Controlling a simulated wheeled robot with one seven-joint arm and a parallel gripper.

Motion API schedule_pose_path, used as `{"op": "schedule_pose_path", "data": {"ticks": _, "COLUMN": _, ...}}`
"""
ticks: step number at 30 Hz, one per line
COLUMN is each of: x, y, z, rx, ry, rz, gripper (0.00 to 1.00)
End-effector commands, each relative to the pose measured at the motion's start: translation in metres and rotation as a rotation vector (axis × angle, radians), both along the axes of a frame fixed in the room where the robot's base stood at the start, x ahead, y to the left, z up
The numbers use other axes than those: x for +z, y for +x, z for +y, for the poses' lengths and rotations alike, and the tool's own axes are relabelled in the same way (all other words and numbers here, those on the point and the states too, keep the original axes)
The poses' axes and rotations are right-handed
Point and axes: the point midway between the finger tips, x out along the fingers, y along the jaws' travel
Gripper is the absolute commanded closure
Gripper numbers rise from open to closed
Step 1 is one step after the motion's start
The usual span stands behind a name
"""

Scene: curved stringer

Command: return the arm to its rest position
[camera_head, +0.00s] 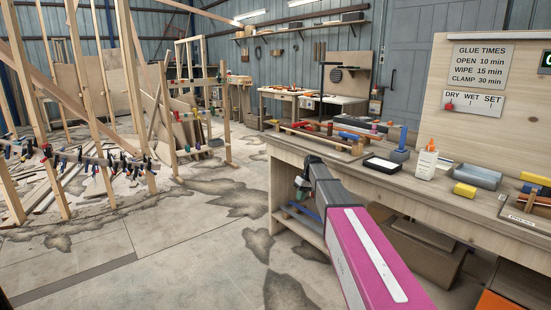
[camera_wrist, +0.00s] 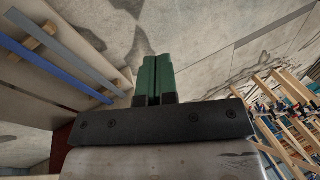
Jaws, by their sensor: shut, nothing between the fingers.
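My gripper shows in the wrist view (camera_wrist: 154,78) with its two green fingers together and nothing between them. In the head view my pink and black arm reaches forward beside the left end of the workbench (camera_head: 330,162). The gripper end (camera_head: 301,186) hangs low there, partly hidden by the arm, in front of the bench's lower shelf. The wrist view shows concrete floor beyond the fingertips.
The bench holds a glue bottle (camera_head: 427,161), a black-rimmed tray (camera_head: 382,165), a yellow block (camera_head: 464,190) and a grey box (camera_head: 478,176). Blue and grey bars (camera_wrist: 62,68) lie close left in the wrist view. Clamped timber frames (camera_head: 100,165) stand left; the floor (camera_head: 165,240) between is clear.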

Motion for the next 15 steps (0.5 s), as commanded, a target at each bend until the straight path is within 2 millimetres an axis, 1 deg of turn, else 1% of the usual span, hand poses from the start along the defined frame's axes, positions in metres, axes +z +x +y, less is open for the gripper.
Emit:
{"op": "schedule_pose_path", "data": {"ticks": 1, "x": -0.018, "y": -0.046, "z": -0.006, "rx": -0.041, "ry": -0.027, "rz": 0.009, "gripper": 1.0}}
{"op": "schedule_pose_path", "data": {"ticks": 2, "x": -0.026, "y": -0.063, "z": -0.01, "rx": -0.067, "ry": -0.045, "rz": 0.01, "gripper": 1.0}}
{"op": "schedule_pose_path", "data": {"ticks": 3, "x": -0.038, "y": -0.087, "z": -0.014, "rx": -0.101, "ry": -0.068, "rz": 0.013, "gripper": 1.0}}
{"op": "schedule_pose_path", "data": {"ticks": 5, "x": -0.054, "y": -0.122, "z": -0.021, "rx": -0.151, "ry": -0.101, "rz": 0.015, "gripper": 1.0}}
{"op": "schedule_pose_path", "data": {"ticks": 6, "x": -0.064, "y": -0.146, "z": -0.026, "rx": -0.185, "ry": -0.125, "rz": 0.016, "gripper": 1.0}}
{"op": "schedule_pose_path", "data": {"ticks": 8, "x": -0.077, "y": -0.183, "z": -0.033, "rx": -0.234, "ry": -0.159, "rz": 0.016, "gripper": 1.0}}
{"op": "schedule_pose_path", "data": {"ticks": 9, "x": -0.084, "y": -0.207, "z": -0.038, "rx": -0.266, "ry": -0.182, "rz": 0.015, "gripper": 1.0}}
{"op": "schedule_pose_path", "data": {"ticks": 11, "x": -0.094, "y": -0.243, "z": -0.045, "rx": -0.313, "ry": -0.214, "rz": 0.011, "gripper": 1.0}}
{"op": "schedule_pose_path", "data": {"ticks": 12, "x": -0.099, "y": -0.265, "z": -0.049, "rx": -0.342, "ry": -0.233, "rz": 0.008, "gripper": 1.0}}
{"op": "schedule_pose_path", "data": {"ticks": 15, "x": -0.108, "y": -0.312, "z": -0.058, "rx": -0.404, "ry": -0.276, "rz": 0.0, "gripper": 1.0}}
